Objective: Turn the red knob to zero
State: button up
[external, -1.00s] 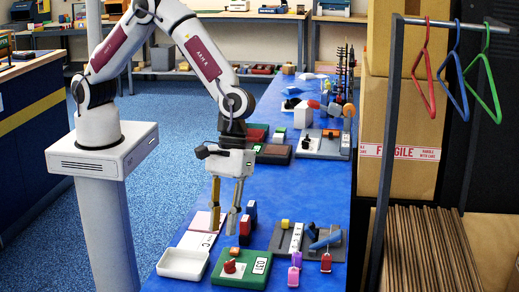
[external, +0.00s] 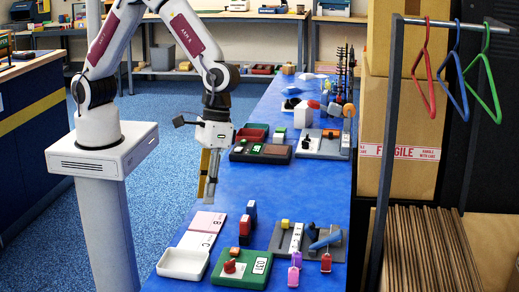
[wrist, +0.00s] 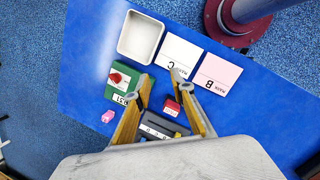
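The red knob (external: 230,266) sits on the left part of a green box (external: 243,280) at the near end of the blue table. A white number label (external: 261,266) is on the box's right side; its digits look like 031. In the wrist view the knob (wrist: 115,77) and green box (wrist: 121,88) are left of my fingers, in plain sight. My gripper (external: 207,190) hangs above the table's left edge, well up and back from the box, touching nothing. In the wrist view its two fingers (wrist: 162,77) are apart with nothing held.
A white tray (external: 183,276) is left of the box. Cards C (external: 196,241) and B (external: 207,221) lie behind it. Red and blue blocks (external: 247,222) stand behind the box. A grey board (external: 282,240) with a blue handle (external: 325,241) is at right. Blue table behind the cards is clear.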

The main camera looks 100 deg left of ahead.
jog(key=s+a+r+m+t, duration=0.1)
jog(key=s+a+r+m, duration=0.4)
jog(key=a+r, duration=0.3)
jog(key=shift+s+a+r+y, duration=0.3)
jog(key=shift+a+r+y, duration=0.1)
jog(key=shift+a, duration=0.25)
dwell(0.4)
